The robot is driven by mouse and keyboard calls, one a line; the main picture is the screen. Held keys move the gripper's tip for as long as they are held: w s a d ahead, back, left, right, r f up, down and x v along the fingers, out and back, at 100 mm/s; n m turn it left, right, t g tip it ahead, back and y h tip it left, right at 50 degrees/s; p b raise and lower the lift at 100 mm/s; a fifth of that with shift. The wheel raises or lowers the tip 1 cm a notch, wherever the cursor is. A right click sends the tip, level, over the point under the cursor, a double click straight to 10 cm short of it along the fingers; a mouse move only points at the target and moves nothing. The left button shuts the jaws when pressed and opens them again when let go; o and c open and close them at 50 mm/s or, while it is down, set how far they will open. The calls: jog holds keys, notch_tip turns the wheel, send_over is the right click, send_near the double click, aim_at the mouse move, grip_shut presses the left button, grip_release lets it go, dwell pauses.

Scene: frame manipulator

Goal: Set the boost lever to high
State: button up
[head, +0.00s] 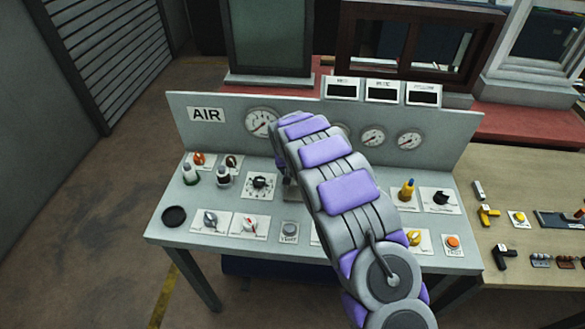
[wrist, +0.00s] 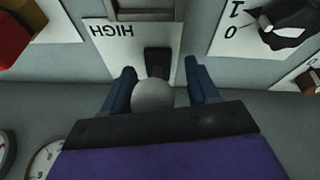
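A white plate (wrist: 103,52) in the wrist view carries the word HIGH, upside down in the picture. A rounded grey knob (wrist: 153,96) shows in front of it, with a dark block (wrist: 158,62) just beyond; I take these to be the boost lever's parts. My gripper (wrist: 159,67) is open, its two blue fingers apart on either side of the knob. Whether a finger touches the knob I cannot tell. The lever's lower part is hidden. In the head view my arm covers the gripper and this part of the panel.
The grey AIR console (head: 257,218) carries several switches and knobs. A black dial (wrist: 275,22) sits right of the plate in the wrist view, and a red part (wrist: 15,40) at left. Gauges (head: 261,122) line the upright back panel. A wooden table (head: 520,180) adjoins at right.

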jog(key=shift+d, duration=0.1)
jog(key=shift+s+r, duration=0.1)
jog(key=shift+r, duration=0.15)
jog(key=p+v, duration=0.2)
jog(key=v, duration=1.4)
jog(key=shift+r, duration=0.4)
jog(key=shift+s, duration=0.1)
